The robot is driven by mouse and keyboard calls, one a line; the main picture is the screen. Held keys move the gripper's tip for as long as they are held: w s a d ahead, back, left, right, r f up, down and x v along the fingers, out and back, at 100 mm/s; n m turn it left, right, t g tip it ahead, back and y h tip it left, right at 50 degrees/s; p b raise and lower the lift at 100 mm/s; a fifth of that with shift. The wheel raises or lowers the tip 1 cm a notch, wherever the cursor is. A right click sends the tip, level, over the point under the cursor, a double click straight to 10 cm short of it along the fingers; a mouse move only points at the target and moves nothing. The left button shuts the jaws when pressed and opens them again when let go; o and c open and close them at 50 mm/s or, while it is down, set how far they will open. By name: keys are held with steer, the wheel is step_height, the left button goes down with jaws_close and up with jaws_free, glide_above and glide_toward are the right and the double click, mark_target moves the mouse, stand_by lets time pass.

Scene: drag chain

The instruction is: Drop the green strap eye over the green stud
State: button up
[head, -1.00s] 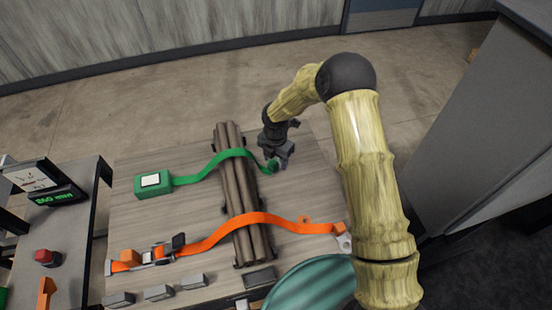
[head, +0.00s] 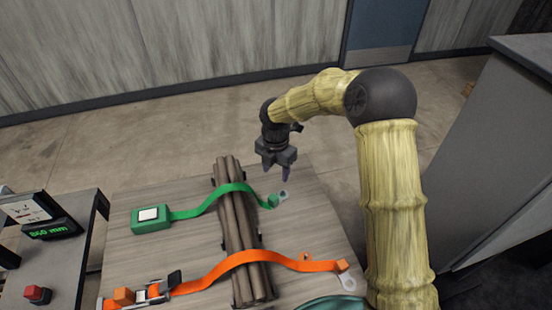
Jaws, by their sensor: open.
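The green strap (head: 228,188) runs from a green box (head: 151,218) at the left, over a bundle of brown pipes (head: 234,231), to the table's right part. A grey metal eye (head: 284,195) shows at its right end, lying low by the table. A small green piece (head: 273,201) sits right beside the eye. I cannot tell whether it is the green stud or part of the strap end, nor whether the eye is around a stud. My gripper (head: 276,175) is open and empty, pointing down above the eye and apart from it.
A side table at the left holds a red button (head: 37,294) and a display (head: 52,229).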

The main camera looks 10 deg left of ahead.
step_height(320, 180, up, 5)
stand_by(0.9)
steer(key=s+d+r+m+t, duration=0.1)
steer(key=s+d+m, duration=0.5)
steer(key=d+m, duration=0.2)
steer(key=s+d+r+m+p, duration=0.1)
steer(key=s+d+r+m, duration=0.1)
steer(key=s+d+m, duration=0.4)
steer(key=s+d+r+m+t, duration=0.1)
steer(key=s+d+m, duration=0.5)
steer(key=d+m, duration=0.6)
steer(key=r+m, duration=0.1)
steer(key=m, duration=0.4)
steer(key=shift+t+p, duration=0.3)
steer(key=shift+d, duration=0.1)
